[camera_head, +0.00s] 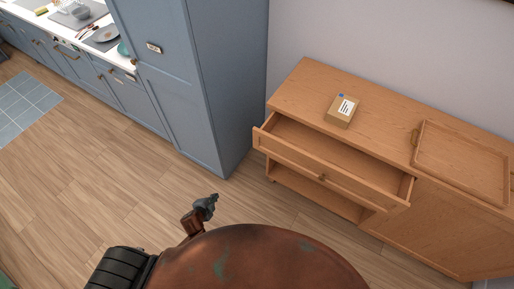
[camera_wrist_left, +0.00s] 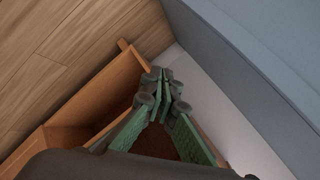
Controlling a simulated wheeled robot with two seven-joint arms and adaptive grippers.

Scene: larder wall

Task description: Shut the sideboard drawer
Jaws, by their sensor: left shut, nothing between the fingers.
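The wooden sideboard (camera_head: 385,115) stands against the wall at the right of the head view. Its upper drawer (camera_head: 290,152) is pulled out, and the inside looks empty. A small knob (camera_head: 322,177) sits on the drawer front. My left gripper (camera_head: 213,198) is shut and empty, left of the drawer's near corner and apart from it in the picture. In the left wrist view the green fingers (camera_wrist_left: 164,78) meet at their tips, with orange-brown wood (camera_wrist_left: 105,90) behind them; the knob is not visible there. My right gripper is in neither view.
A small box (camera_head: 342,110) with a label and a wooden tray (camera_head: 462,160) lie on the sideboard top. A tall blue cabinet (camera_head: 190,80) stands left of the sideboard. Open wooden floor (camera_head: 110,185) lies in front. An open shelf space (camera_head: 315,195) shows below the drawer.

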